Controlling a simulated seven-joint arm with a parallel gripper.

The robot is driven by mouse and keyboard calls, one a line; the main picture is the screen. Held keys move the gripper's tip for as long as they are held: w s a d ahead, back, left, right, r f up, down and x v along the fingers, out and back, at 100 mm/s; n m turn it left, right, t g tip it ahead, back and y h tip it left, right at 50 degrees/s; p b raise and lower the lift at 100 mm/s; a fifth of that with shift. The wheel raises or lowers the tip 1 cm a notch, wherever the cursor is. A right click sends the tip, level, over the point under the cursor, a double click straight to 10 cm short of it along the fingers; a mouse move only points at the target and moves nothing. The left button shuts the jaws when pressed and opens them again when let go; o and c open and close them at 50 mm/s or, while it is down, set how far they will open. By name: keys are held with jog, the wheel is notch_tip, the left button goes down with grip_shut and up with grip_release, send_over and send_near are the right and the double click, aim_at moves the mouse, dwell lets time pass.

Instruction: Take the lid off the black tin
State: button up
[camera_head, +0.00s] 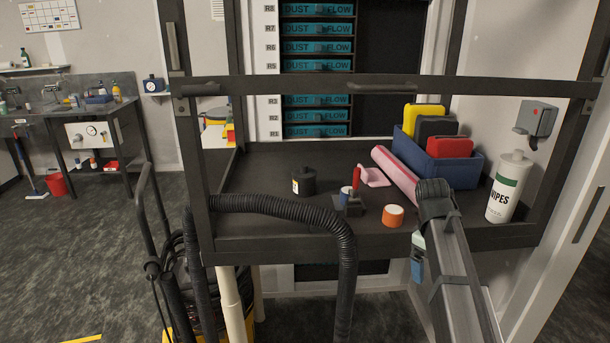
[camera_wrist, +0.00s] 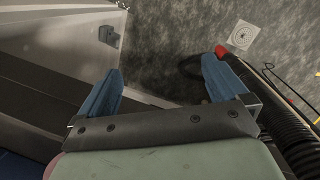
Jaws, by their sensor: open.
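The black tin (camera_head: 303,183) stands upright on the dark bench top, left of the middle in the head view. Its black lid (camera_head: 304,172), with a small knob, is on it, and a pale label shows on its left side. My gripper (camera_head: 417,270) hangs low in front of the bench's front edge, right of the tin and well apart from it. In the wrist view, my gripper (camera_wrist: 161,75) has its two blue fingers spread with nothing between them. The tin is not in the wrist view.
A black hose (camera_head: 290,208) arches over the bench front near the tin. Right of it are a dark block (camera_head: 354,206), an orange roll (camera_head: 393,216), a blue crate (camera_head: 455,172) and a wipes bottle (camera_head: 505,188). A frame bar (camera_head: 300,87) crosses above.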

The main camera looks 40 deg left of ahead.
jog(key=s+a+r+n, duration=0.1)
jog(key=a+r, duration=0.3)
jog(key=r, duration=0.5)
jog(key=n+g+y, duration=0.1)
jog(key=n+y, duration=0.2)
jog(key=y, duration=0.1)
send_near(304, 165)
jog(key=f, duration=0.3)
jog(key=a+f, duration=0.1)
jog(key=f, duration=0.3)
jog(key=a+f, duration=0.1)
jog(key=f, duration=0.2)
jog(key=shift+s+f, duration=0.1)
jog(key=shift+f, duration=0.05)
jog(key=shift+c, duration=0.4)
jog(key=shift+d, duration=0.1)
jog(key=c, duration=0.7)
jog(key=shift+o, duration=0.2)
